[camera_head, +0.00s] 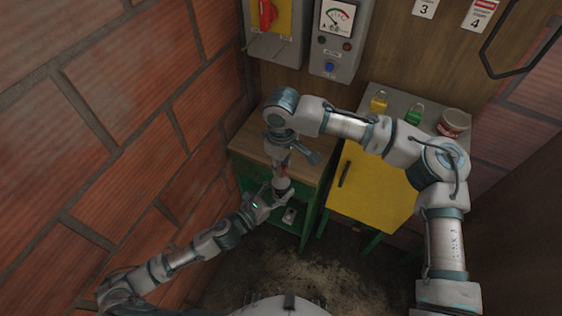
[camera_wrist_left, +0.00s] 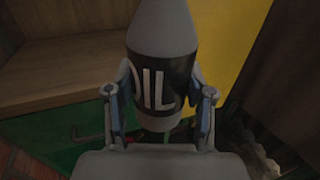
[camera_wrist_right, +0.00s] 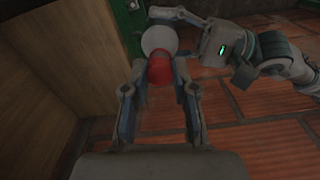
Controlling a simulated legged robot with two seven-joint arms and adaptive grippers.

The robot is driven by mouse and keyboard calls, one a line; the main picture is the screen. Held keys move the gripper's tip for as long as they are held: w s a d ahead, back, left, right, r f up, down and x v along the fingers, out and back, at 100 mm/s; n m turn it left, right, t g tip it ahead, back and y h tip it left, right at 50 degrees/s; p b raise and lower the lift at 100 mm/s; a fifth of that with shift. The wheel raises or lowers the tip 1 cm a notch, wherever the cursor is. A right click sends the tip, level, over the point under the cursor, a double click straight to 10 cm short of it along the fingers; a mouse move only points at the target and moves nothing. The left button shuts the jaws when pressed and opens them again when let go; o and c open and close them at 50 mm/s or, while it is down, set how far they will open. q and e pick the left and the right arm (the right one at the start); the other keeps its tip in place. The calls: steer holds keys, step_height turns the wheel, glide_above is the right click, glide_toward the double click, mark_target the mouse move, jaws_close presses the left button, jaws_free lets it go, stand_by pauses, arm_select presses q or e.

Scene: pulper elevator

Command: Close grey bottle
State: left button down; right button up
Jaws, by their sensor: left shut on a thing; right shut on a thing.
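The grey bottle (camera_wrist_left: 163,30) has a dark label reading "OIL" and stands roughly upright between the fingers of my left gripper (camera_wrist_left: 162,95), which is shut on it. Its neck is cut off at the top of the left wrist view. In the head view the bottle (camera_head: 281,185) is held at the front of the wooden-topped table. My right gripper (camera_wrist_right: 160,75) is above the bottle, shut on the red cap (camera_wrist_right: 160,70). The cap lines up over the bottle's top (camera_wrist_right: 157,40). I cannot tell whether the cap is seated on the neck or just above it.
The wooden-topped green table (camera_head: 255,143) stands behind the grippers. A yellow-fronted cabinet (camera_head: 372,190) is to its right, with yellow and green padlocks (camera_head: 414,115) and a tub (camera_head: 453,122) on top. A brick wall (camera_head: 100,130) bounds the left side.

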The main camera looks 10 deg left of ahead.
steer(key=shift+f, duration=0.6)
stand_by(0.3)
